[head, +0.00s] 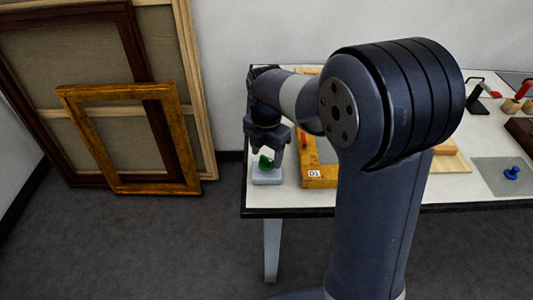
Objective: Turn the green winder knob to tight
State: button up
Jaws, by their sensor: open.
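The green winder knob (266,162) sits on a small pale grey base (268,178) at the left front corner of the white table (261,201). My gripper (265,154) points down right over the knob, with its fingers at about the knob's height. The fingers are apart, and the knob shows between or just behind them. I cannot tell whether either finger touches it. The knob's markings and its exact turn are too small to read.
A yellow wooden frame labelled D1 (318,183) lies close to the right of the base. My arm hides the table's middle. A blue knob (512,172) on a grey mat (490,178) lies at right. Picture frames (130,185) lean on the wall at left.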

jog(key=shift+f, duration=0.35)
jog(key=shift+c, duration=0.4)
jog(key=c, duration=0.9)
